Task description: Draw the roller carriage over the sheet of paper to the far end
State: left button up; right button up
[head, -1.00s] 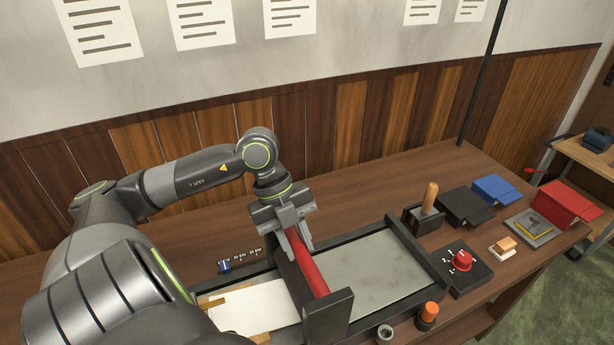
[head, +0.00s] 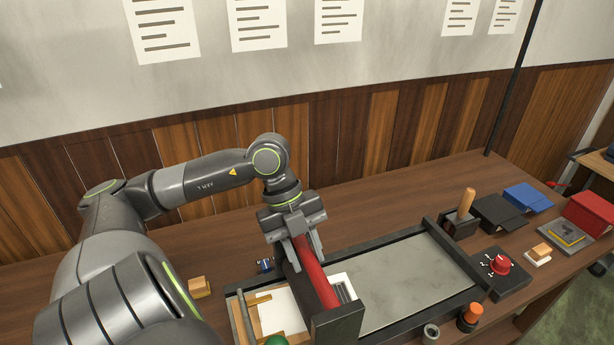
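The roller carriage (head: 338,325) is a dark frame with a red roller bar (head: 317,275), standing across the press bed (head: 415,280). My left gripper (head: 304,247) comes down on it from above, its fingers on both sides of the red bar and closed on it. The sheet of paper (head: 281,312) lies under the carriage. Its blank white part shows left of the carriage, and a strip with dark printed lines (head: 343,288) shows just to the right. The middle of the sheet is hidden by the carriage. My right gripper is not in view.
The bed's grey plate is bare right of the paper, with dark rails along it. A red dial (head: 500,264), an orange knob (head: 471,312) and a wooden-handled tool (head: 465,203) stand at the right. A wooden block (head: 199,287) and a green round thing (head: 276,341) are at the left.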

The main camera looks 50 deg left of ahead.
pick_arm(q)
jog(key=shift+o, duration=1.3)
jog(key=shift+s, duration=0.1)
jog(key=shift+o, duration=0.2)
jog(key=shift+s+a, duration=0.1)
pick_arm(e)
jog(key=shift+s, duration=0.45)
pick_arm(q)
jog(key=shift+r, duration=0.2)
jog(key=v, duration=0.4)
jog(key=shift+a, duration=0.1)
jog(key=p+v, duration=1.3)
jog(key=p, duration=0.1)
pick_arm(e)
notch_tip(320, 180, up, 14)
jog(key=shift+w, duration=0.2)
